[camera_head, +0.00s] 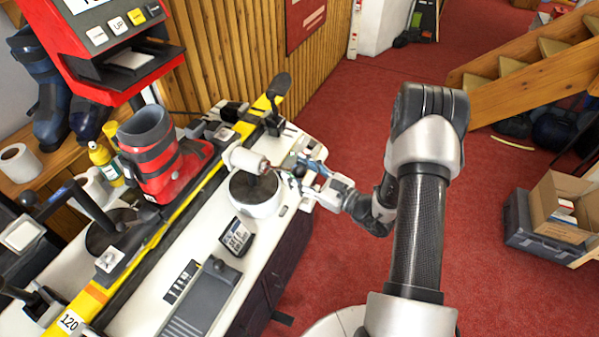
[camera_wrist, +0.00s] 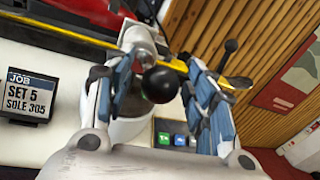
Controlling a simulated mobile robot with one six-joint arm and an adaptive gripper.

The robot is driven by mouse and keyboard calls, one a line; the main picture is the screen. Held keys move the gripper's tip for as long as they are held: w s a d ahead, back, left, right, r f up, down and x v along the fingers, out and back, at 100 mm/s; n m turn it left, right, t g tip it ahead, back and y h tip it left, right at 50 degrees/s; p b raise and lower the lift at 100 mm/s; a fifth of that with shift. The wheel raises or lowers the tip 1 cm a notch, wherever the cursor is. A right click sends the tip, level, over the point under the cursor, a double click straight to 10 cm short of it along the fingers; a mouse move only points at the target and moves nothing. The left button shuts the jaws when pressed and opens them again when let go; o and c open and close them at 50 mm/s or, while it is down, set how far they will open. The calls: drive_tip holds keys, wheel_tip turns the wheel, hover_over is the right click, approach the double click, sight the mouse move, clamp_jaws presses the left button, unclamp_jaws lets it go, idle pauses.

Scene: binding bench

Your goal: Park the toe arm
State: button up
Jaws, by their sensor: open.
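A silver-white cylindrical arm (camera_head: 246,160), which I take for the toe arm, lies over a round white base (camera_head: 256,194) on the bench, just right of the yellow ski. It also shows in the wrist view (camera_wrist: 139,38), with a black ball knob (camera_wrist: 160,84) at its near end. My gripper (camera_head: 304,172) is at the right end of this arm. In the wrist view, its blue-padded fingers (camera_wrist: 165,66) are open, one on each side of the knob, with a visible gap on the right. Whether the left finger touches the knob is unclear.
A red-and-black ski boot (camera_head: 165,158) stands on the yellow ski (camera_head: 165,228). A small job display (camera_head: 237,237) reads "SET 5, SOLE 305" in the wrist view. Coloured buttons (camera_wrist: 179,140) sit below the knob. A black-paddled lever (camera_head: 278,86) rises behind.

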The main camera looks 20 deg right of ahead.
drive_tip(key=shift+c, duration=0.5)
clamp_jaws()
idle(0.3)
